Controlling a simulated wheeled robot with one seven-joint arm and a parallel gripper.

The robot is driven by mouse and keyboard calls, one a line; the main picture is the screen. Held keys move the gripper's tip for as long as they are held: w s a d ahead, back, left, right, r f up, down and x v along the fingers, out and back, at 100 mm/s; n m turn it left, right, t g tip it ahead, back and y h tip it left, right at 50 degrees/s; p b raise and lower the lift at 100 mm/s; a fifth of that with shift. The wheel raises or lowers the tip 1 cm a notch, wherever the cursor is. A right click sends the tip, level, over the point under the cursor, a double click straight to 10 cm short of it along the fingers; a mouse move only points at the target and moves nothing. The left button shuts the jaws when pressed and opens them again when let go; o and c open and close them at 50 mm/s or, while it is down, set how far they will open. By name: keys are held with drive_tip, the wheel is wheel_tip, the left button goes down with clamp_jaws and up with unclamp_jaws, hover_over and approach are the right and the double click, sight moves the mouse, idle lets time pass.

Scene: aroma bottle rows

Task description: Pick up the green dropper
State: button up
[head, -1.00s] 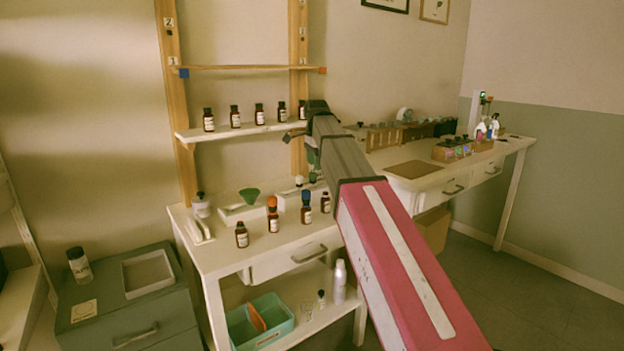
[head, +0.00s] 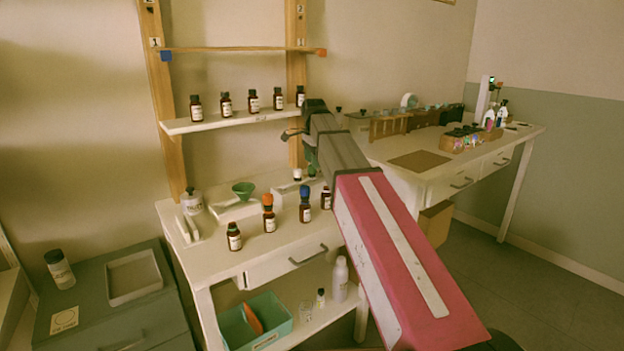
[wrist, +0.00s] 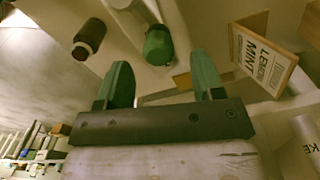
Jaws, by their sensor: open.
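The green dropper (wrist: 158,46) shows a rounded green end in the wrist view, just beyond my gripper's fingers and near a pale holder. In the head view a small green spot (head: 312,171), probably the same dropper, stands at the back of the white workbench, partly hidden by my arm. My gripper (wrist: 163,82) is open, with two green fingers apart and nothing between them. The dropper lies ahead of the gap between the fingertips, apart from them. In the head view my gripper (head: 310,155) is mostly hidden behind my arm, above the bench's back.
Bottles with orange (head: 268,215), blue (head: 305,207) and black (head: 234,238) caps stand on the bench front. A green funnel bowl (head: 243,189) is to the left. A shelf (head: 222,123) with several brown bottles hangs behind. A lemon mint card (wrist: 262,58) is right of the fingers.

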sight(312, 172)
drive_tip(key=shift+s+a+f, duration=0.1)
drive_tip(key=shift+a+f, duration=0.05)
drive_tip(key=shift+f, duration=1.2)
drive_tip(key=shift+s+a+f, duration=0.1)
drive_tip(key=shift+a+f, duration=0.05)
drive_tip(key=shift+f, duration=1.15)
drive_tip(key=c, duration=0.7)
